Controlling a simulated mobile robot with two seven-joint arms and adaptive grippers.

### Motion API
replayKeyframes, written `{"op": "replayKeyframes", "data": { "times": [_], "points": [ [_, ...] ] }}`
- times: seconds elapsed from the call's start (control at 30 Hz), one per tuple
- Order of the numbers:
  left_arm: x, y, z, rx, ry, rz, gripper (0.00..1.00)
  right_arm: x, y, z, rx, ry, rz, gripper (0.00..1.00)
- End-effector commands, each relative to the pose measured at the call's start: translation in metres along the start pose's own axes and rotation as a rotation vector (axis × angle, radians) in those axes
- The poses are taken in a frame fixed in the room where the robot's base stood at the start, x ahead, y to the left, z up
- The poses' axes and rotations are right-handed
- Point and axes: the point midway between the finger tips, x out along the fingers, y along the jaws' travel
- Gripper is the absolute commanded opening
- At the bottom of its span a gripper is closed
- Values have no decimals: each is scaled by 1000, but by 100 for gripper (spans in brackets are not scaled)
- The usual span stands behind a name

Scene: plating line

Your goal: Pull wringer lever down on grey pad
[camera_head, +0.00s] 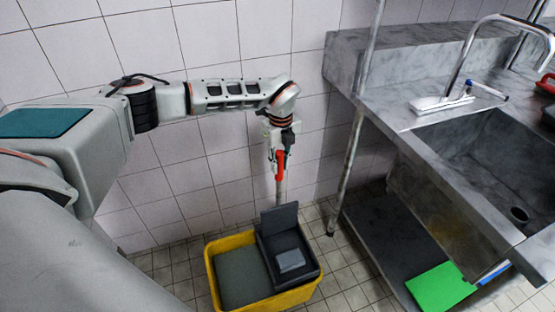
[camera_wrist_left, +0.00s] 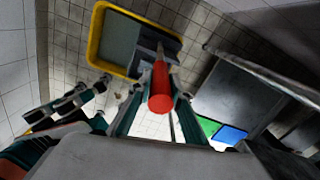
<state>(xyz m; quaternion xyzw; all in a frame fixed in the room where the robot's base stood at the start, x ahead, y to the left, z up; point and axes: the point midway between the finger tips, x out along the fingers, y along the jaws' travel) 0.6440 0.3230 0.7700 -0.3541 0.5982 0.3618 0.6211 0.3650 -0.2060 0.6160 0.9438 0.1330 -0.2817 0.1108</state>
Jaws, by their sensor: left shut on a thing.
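The yellow mop bucket (camera_head: 217,280) stands on the tiled floor with a dark grey wringer (camera_head: 267,258) on its right side. A lighter grey pad (camera_head: 291,260) lies in the wringer. The wringer lever (camera_head: 281,190) stands upright behind it and ends in a red grip. My left gripper (camera_head: 280,152) is shut on the upper part of the lever. In the left wrist view the red grip (camera_wrist_left: 160,90) sits between the fingers, with the bucket (camera_wrist_left: 96,38) beyond it.
A steel sink table (camera_head: 398,120) stands at the right, its leg (camera_head: 350,160) close to the bucket. A green board (camera_head: 440,288) lies on its lower shelf. The tiled wall (camera_head: 200,175) is close behind the lever. Some floor is free left of the bucket.

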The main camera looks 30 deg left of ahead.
Motion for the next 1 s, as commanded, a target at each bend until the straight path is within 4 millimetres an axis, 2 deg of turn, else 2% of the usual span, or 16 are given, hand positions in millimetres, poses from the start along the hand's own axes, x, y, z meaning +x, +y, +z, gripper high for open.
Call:
{"op": "replayKeyframes", "data": {
  "times": [0.03, 0.1, 0.27, 0.43, 0.63, 0.77, 1.0],
  "points": [
    [-7, 2, -7, 6, -14, -4, 0, -5, 1, -11, 3, 9, -1, 40],
    [-8, 4, -17, 7, -38, -8, 0, -10, -1, -17, 12, 9, -6, 40],
    [-7, 10, -48, 10, -107, -21, 0, -26, -7, -17, 24, -18, -19, 40],
    [1, 17, -86, 12, -197, -39, 0, -37, -2, -40, 22, -6, -15, 40],
    [16, 25, -132, 12, -316, -65, 0, -37, 4, -58, 19, 19, -7, 40],
    [28, 30, -159, 12, -389, -80, 0, -33, 4, -54, 19, 20, -6, 40],
    [47, 38, -195, 9, -491, -100, 0, -25, 0, -32, 19, 1, -9, 40]
  ]
}}
